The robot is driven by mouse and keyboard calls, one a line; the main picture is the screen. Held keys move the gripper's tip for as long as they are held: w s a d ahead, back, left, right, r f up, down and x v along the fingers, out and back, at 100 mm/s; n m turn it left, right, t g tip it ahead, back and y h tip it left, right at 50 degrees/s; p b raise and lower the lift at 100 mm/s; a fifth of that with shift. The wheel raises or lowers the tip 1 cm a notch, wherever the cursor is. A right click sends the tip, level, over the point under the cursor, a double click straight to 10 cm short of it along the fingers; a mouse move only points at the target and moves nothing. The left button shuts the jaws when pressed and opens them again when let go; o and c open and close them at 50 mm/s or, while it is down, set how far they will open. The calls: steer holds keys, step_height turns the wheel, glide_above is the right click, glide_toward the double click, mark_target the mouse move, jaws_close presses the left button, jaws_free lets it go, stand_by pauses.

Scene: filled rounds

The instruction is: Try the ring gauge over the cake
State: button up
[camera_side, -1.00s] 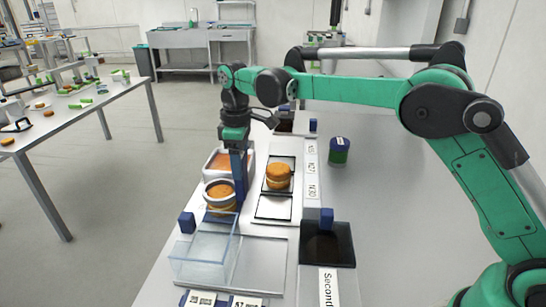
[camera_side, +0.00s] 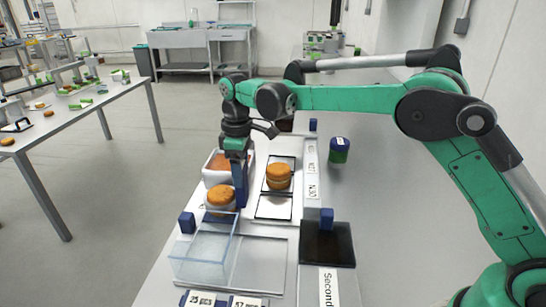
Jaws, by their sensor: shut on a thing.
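The cake (camera_side: 221,195) is a round sandwich cake with an orange-brown top, standing on a dark blue pad at the near left of the work table. The white ring gauge (camera_side: 207,205) shows only as a pale edge low around the cake, with the cake's top standing above it. Most of the ring is hidden, so I cannot tell whether it touches the cake or the pad. My gripper (camera_side: 240,197) points down at the right side of the cake, its blue fingers shut on the ring gauge.
A second sandwich cake (camera_side: 278,176) sits on a black-edged plate to the right. A white tray (camera_side: 214,178) with orange-brown contents stands behind. A clear box (camera_side: 204,258) is close in front. A dark pad (camera_side: 326,243) and a green-and-blue jar (camera_side: 339,150) are farther right.

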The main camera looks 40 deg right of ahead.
steer(key=shift+f, duration=1.15)
steer(key=shift+r, duration=0.1)
stand_by(1.1)
steer(key=shift+r, duration=4.8)
